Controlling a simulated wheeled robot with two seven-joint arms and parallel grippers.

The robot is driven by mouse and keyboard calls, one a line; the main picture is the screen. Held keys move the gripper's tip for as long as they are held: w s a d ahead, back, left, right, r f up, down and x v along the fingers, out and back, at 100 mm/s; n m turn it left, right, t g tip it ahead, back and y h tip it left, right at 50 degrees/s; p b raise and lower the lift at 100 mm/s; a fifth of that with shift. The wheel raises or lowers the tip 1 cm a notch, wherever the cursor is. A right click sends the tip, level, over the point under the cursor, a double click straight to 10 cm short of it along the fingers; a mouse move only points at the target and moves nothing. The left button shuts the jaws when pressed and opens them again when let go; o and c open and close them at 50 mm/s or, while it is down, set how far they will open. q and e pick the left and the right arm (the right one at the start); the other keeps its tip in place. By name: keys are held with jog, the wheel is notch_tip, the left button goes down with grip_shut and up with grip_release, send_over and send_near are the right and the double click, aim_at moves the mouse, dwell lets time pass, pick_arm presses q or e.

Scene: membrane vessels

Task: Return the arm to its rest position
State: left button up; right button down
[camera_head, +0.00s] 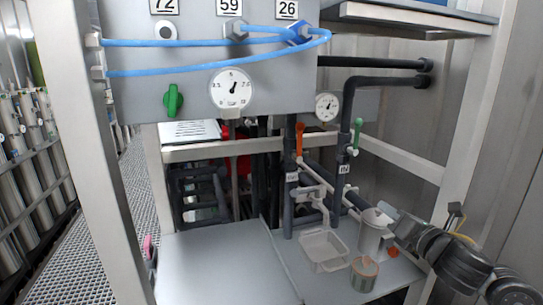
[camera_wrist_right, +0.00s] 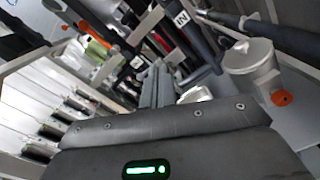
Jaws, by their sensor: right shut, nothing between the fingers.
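My right arm (camera_head: 450,255) comes in from the lower right of the head view. My right gripper (camera_head: 393,222) is at its end, just right of a grey lidded vessel (camera_head: 371,235). The gripper is shut and empty. In the right wrist view its narrow fingers (camera_wrist_right: 157,85) lie together, pointing away from the camera. The vessel (camera_wrist_right: 250,65) stands upright to their right, with an orange knob (camera_wrist_right: 282,98) low on its side. I cannot tell whether the gripper touches the vessel. My left gripper is not in view.
A white tray (camera_head: 312,262) and a small jar (camera_head: 363,275) stand on the low shelf near the vessel. Dark pipes with an orange-handled valve (camera_head: 299,138) rise behind. A frame post (camera_head: 474,120) is close to my right arm. The front shelf (camera_head: 220,270) is clear.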

jog(key=s+a+f+m+g+h, duration=0.1)
jog(key=s+f+m+g, duration=0.1)
jog(key=s+f+m, duration=0.35)
jog(key=s+a+f+m+g+h, duration=0.1)
jog(key=s+f+m+h, duration=0.15)
jog(key=f+m, duration=0.6)
jog(key=s+a+f+m+g+h, duration=0.1)
jog(key=s+f+m+g, duration=0.3)
jog(key=f, duration=0.6)
jog(key=s+f+m+g, duration=0.3)
jog(key=s+f+m, duration=0.4)
jog(key=s, duration=0.5)
jog(key=s+f+m+g, duration=0.3)
jog(key=s+f+m, duration=0.3)
jog(key=s, duration=0.7)
notch_tip(320, 180, down, 25)
jog(key=s+g, duration=0.1)
jog(key=g, duration=0.1)
jog(key=s+d+f, duration=0.2)
jog(key=s+f, duration=0.6)
jog(key=s+d+f+g+p, duration=0.1)
jog(key=s+f, duration=0.6)
jog(key=s, duration=0.1)
jog(key=shift+s+d+f+h, duration=0.35)
jog(key=shift+f+h, duration=0.05)
jog(key=shift+h, duration=0.05)
